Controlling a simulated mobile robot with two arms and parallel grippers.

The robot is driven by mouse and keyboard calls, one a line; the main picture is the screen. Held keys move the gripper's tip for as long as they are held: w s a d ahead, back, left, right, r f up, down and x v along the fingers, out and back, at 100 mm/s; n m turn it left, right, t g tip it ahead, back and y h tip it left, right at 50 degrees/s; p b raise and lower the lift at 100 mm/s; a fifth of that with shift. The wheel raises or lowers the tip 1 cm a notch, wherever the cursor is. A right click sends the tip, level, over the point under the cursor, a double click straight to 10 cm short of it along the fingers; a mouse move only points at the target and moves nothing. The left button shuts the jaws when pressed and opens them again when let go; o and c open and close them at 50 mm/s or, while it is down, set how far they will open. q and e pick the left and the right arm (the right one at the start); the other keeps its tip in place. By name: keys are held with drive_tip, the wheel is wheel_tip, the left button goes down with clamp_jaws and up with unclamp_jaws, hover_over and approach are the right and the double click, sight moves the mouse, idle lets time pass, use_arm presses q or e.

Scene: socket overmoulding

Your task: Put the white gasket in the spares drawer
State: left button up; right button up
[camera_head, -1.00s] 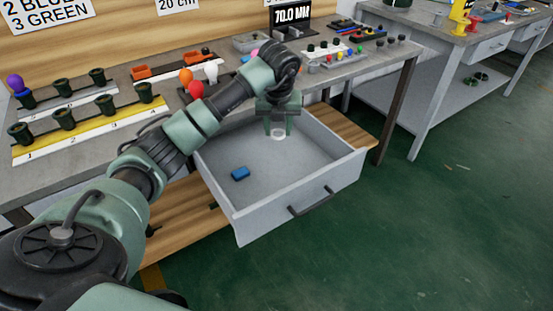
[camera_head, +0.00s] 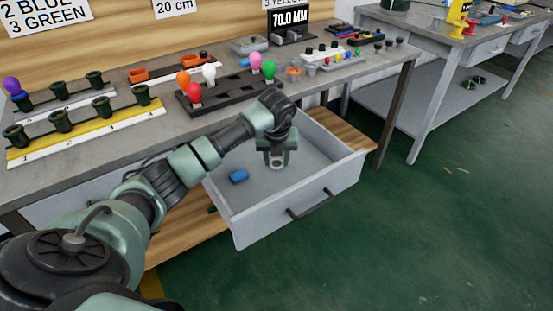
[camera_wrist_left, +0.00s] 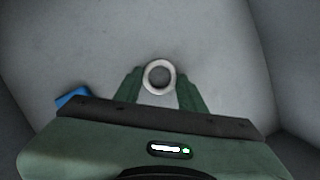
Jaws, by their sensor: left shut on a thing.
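The white gasket (camera_wrist_left: 159,76) is a small pale ring held between the two green fingers of my left gripper (camera_wrist_left: 160,90) in the left wrist view. In the head view my left gripper (camera_head: 277,161) points down inside the open grey spares drawer (camera_head: 291,216), and the gasket (camera_head: 277,163) shows at its fingertips. I cannot tell whether the gasket touches the drawer floor. A blue block (camera_head: 238,177) lies on the drawer floor to the left of the gripper; it also shows at the left in the wrist view (camera_wrist_left: 73,97). My right gripper is not in view.
The workbench (camera_head: 120,167) above the drawer carries a yellow-and-white rack (camera_head: 85,133) of dark cups, a black rack (camera_head: 230,91) with coloured bulbs, and orange parts. The drawer walls surround my gripper. Drawer floor is free around it, apart from the blue block.

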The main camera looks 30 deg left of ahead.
sight(276, 175)
use_arm(q)
drive_tip(key=shift+f, duration=0.1)
drive_tip(key=o, duration=1.3)
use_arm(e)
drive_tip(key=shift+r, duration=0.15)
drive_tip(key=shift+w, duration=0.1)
use_arm(q)
drive_tip(key=p+v, duration=0.1)
drive_tip(key=v, duration=1.1)
drive_tip(key=shift+p, duration=0.4)
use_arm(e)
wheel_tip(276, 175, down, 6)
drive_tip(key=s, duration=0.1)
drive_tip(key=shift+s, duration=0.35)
use_arm(q)
drive_tip(key=shift+s, duration=0.1)
